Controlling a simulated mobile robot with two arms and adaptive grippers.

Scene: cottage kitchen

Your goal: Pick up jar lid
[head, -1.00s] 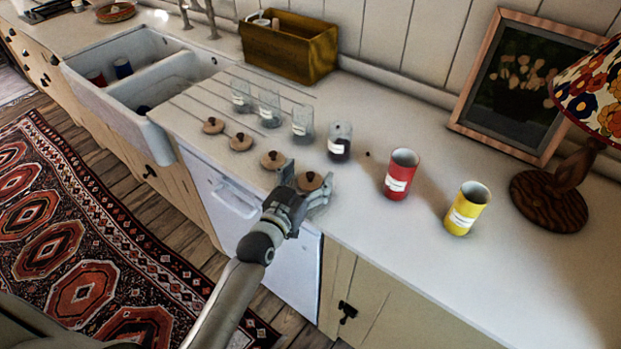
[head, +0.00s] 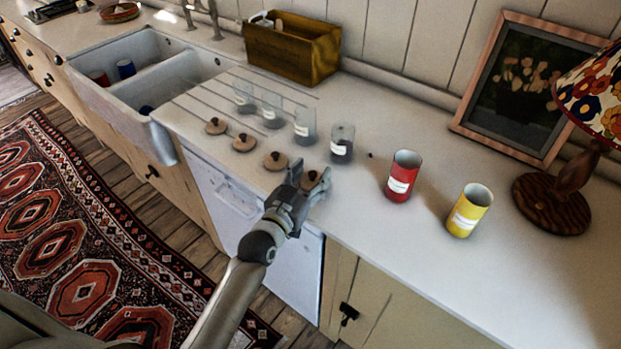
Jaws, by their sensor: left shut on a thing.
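My left gripper (head: 311,179) is at the counter's front edge, shut on a round wooden jar lid (head: 312,184). Its fingers hide most of this lid; a dark knob shows between them. I cannot tell whether the lid is clear of the counter. Three more wooden lids with dark knobs lie to the left in a row: one beside the gripper (head: 276,161), a middle one (head: 245,142) and a far one (head: 216,126). Several labelled glass jars (head: 305,126) stand behind the lids. My right gripper is not in view.
A red can (head: 403,176) and a yellow can (head: 469,210) stand to the right. Behind are a wooden box (head: 292,48), a framed picture (head: 523,92) and a lamp (head: 552,204). A white sink (head: 150,85) is at left. The front right counter is clear.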

